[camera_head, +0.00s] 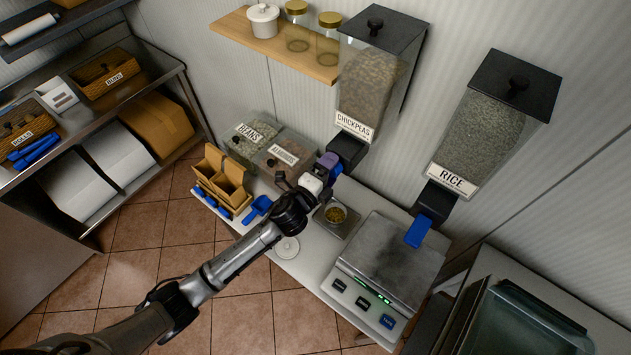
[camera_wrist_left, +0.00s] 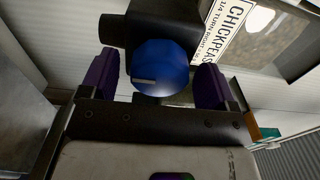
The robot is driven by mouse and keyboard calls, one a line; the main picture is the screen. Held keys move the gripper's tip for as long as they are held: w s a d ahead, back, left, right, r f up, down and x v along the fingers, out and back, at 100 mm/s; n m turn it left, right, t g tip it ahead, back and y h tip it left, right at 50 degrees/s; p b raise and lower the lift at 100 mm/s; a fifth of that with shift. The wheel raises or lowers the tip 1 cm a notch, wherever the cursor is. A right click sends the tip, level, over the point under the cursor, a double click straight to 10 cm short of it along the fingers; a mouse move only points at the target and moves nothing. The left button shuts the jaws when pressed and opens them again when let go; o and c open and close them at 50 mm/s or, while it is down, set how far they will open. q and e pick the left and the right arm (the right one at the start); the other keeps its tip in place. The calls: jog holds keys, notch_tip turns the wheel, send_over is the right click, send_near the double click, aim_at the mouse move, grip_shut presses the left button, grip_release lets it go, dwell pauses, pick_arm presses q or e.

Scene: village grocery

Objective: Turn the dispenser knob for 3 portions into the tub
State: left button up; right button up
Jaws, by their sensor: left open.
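The chickpeas dispenser (camera_head: 369,90) hangs on the wall, with a black outlet under its label. Its round blue knob (camera_wrist_left: 160,68) shows in the left wrist view, with a short white mark lying about level at its lower left. My left gripper (camera_head: 329,166) is at this outlet. Its purple fingers stand open on both sides of the knob in the left wrist view (camera_wrist_left: 155,82), with visible gaps. My right gripper is out of view.
The rice dispenser (camera_head: 494,125) with a blue knob (camera_head: 418,232) hangs to the right, above a scale (camera_head: 391,262). Bins labelled beans (camera_head: 249,137) and another bin (camera_head: 284,155) stand left of my gripper. A wooden shelf (camera_head: 275,45) with jars is above.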

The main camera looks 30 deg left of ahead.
pick_arm(q)
jog(key=b+v, duration=0.2)
jog(key=v, duration=1.1)
jog(key=shift+s, duration=0.15)
dwell(0.3)
jog(key=shift+w+d+r+n+p, duration=0.1)
jog(key=shift+w+d+n+p, duration=0.55)
jog(key=shift+w+n, duration=2.15)
jog(key=shift+w+d+r+n+p, duration=0.1)
jog(key=shift+w+d+n+p, duration=0.25)
jog(key=shift+w+n+p, duration=2.3)
jog(key=shift+w+d+n+b, duration=0.45)
jog(key=shift+w+n+b, duration=0.65)
jog(key=shift+n, duration=3.45)
